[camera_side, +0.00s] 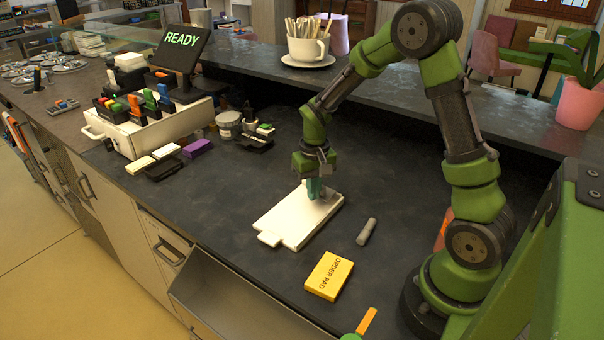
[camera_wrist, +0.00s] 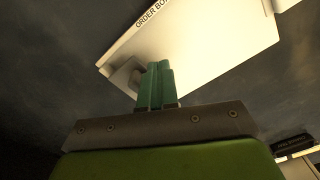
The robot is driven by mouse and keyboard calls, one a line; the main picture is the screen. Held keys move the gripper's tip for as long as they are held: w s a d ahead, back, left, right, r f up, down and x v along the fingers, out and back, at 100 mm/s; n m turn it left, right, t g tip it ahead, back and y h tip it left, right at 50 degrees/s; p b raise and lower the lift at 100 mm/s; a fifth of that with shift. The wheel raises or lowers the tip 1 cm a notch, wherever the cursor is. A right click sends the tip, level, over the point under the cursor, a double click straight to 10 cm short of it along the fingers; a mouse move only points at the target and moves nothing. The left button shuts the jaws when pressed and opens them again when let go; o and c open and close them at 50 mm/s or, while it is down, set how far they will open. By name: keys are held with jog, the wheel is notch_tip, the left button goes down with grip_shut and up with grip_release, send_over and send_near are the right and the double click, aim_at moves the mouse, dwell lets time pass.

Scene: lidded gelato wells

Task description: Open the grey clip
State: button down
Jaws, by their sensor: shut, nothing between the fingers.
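A white board (camera_side: 290,222) lies flat on the dark counter. In the wrist view the board (camera_wrist: 205,40) shows the printed words "ORDER BO" before the frame cuts them off. A grey clip (camera_wrist: 123,76) sits at the board's near edge in the wrist view, partly hidden by my fingers. In the side view my gripper hides the clip. My gripper (camera_side: 314,192) points down at the board's far end, its teal fingers shut together with nothing between them. In the wrist view the fingers (camera_wrist: 158,75) overlap the clip; I cannot tell whether they touch it.
A grey cylinder (camera_side: 366,231) and a yellow order pad (camera_side: 328,276) lie right of and in front of the board. A purple block (camera_side: 196,148) and a white caddy (camera_side: 150,125) stand to the left. A cup of sticks (camera_side: 307,45) is on the raised ledge behind.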

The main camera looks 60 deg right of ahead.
notch_tip(320, 180, up, 6)
jog(key=a, duration=0.1)
dwell(0.5)
jog(key=shift+r, duration=0.1)
jog(key=s+a+r+n+t+y, duration=0.2)
jog(key=s+a+r+t, duration=0.5)
jog(key=s+a+r, duration=0.5)
jog(key=v, duration=0.2)
jog(key=shift+s+r, duration=0.2)
jog(key=shift+r, duration=0.1)
jog(key=shift+a, duration=0.1)
jog(key=w+d+f+m+g+h, duration=0.2)
jog(key=w+d+f+g, duration=0.5)
jog(key=w+d+f, duration=0.6)
jog(key=shift+w+a+f, duration=0.15)
jog(key=shift+a+f, duration=0.1)
jog(key=shift+f, duration=0.8)
jog(key=shift+w+a+f, duration=0.1)
jog(key=shift+a+f, duration=0.1)
jog(key=shift+f, duration=0.8)
